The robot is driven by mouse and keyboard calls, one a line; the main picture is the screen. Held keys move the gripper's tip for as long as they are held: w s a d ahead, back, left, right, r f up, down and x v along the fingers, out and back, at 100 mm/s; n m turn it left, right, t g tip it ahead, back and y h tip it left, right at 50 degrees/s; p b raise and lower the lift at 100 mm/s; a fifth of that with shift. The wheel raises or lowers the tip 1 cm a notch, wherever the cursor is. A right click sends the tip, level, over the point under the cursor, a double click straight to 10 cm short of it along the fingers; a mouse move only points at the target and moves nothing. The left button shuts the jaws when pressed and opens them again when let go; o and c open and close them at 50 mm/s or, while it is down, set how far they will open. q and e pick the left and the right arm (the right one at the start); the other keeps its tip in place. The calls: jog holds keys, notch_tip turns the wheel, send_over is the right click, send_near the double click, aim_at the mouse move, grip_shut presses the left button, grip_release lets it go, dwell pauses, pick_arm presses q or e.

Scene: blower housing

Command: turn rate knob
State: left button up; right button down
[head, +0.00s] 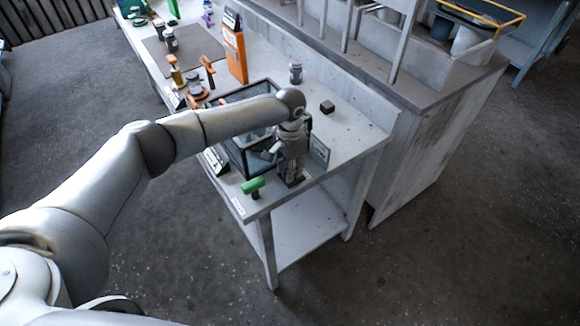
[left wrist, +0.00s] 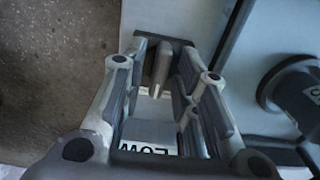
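My left gripper (head: 291,165) points down over the near right corner of the workbench, above a small dark base (head: 297,182). In the left wrist view its two fingers (left wrist: 162,75) stand apart. A slim grey upright piece, probably the rate knob (left wrist: 162,62), lies between them, with a gap showing on either side. Behind it is a dark bar-shaped part (left wrist: 160,38). A white label (left wrist: 150,135) with large black letters, partly covered, shows between the fingers. In the head view the gripper hides the knob. My right gripper is not in view.
A green-topped handle (head: 253,185) stands close by at the bench's front edge. A dark-framed clear box (head: 238,150) is just left of the gripper. A black block (head: 327,107), a grey cylinder (head: 295,72) and an orange box (head: 235,55) stand farther back.

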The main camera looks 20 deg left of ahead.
pick_arm(q)
grip_shut()
jog(key=shift+r+n+p, duration=0.15)
jog(key=shift+n+p, duration=0.35)
jog(key=shift+p, duration=0.25)
jog(key=n+p, duration=0.3)
jog(key=shift+r, duration=0.1)
jog(key=n+p, duration=0.3)
jog(key=shift+n+p, duration=0.65)
jog(key=shift+n, duration=0.25)
jog(key=shift+f, duration=0.2)
jog(key=shift+w, duration=0.1)
